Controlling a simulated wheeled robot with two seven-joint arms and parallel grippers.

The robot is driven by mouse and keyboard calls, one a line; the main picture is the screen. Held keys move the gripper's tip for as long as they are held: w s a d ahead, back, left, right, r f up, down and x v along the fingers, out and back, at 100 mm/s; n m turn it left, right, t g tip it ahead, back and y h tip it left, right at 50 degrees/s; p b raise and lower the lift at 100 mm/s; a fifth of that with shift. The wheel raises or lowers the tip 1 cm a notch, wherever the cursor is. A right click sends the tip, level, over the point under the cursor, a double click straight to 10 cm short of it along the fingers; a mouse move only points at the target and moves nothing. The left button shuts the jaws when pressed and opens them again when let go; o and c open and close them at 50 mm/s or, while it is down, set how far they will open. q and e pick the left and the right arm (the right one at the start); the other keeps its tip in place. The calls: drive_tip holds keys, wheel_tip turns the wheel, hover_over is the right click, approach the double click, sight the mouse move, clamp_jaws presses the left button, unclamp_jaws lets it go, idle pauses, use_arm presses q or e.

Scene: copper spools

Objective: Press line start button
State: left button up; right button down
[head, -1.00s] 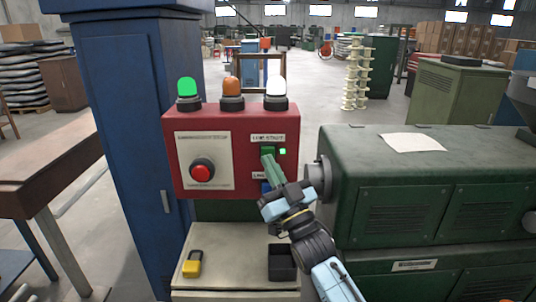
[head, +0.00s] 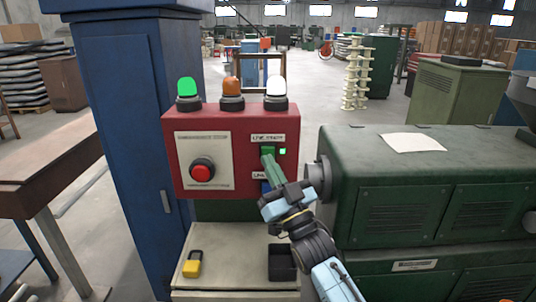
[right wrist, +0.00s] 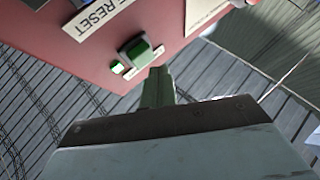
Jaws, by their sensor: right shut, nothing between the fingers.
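The green line start button (head: 267,150) is on the right side of a red control box (head: 233,126), under its white label (head: 267,138). A small green light (head: 283,151) glows beside it. My right gripper (head: 268,160) is shut and empty, its green fingertips just in front of the button's lower part. The right wrist view shows the button (right wrist: 139,49) just beyond the fingertips (right wrist: 157,72); whether they touch it I cannot tell. My left gripper is not in view.
A red mushroom button (head: 202,170) sits on the box's left panel. Below the start button is a partly hidden blue button (head: 265,187). Green, orange and white lamps top the box. A yellow padlock (head: 192,264) and black bin (head: 282,263) are below. A green machine (head: 420,190) stands close right.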

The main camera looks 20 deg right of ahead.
drive_tip(key=shift+w, duration=0.15)
drive_tip(key=shift+w+d, duration=0.15)
drive_tip(key=shift+w, duration=0.15)
drive_tip(key=shift+w+d+b, duration=0.1)
drive_tip(key=shift+w+b, duration=0.2)
drive_tip(key=shift+w, duration=0.1)
idle(0.7)
idle(0.4)
drive_tip(key=shift+s+a+p, duration=0.25)
drive_tip(key=shift+s+p, duration=0.25)
drive_tip(key=shift+s, duration=0.35)
drive_tip(key=s+p, duration=0.1)
drive_tip(key=s, duration=0.1)
drive_tip(key=s+a+p, duration=0.1)
drive_tip(key=s, duration=0.1)
drive_tip(key=shift+s+a, duration=0.2)
drive_tip(key=shift+s, duration=0.2)
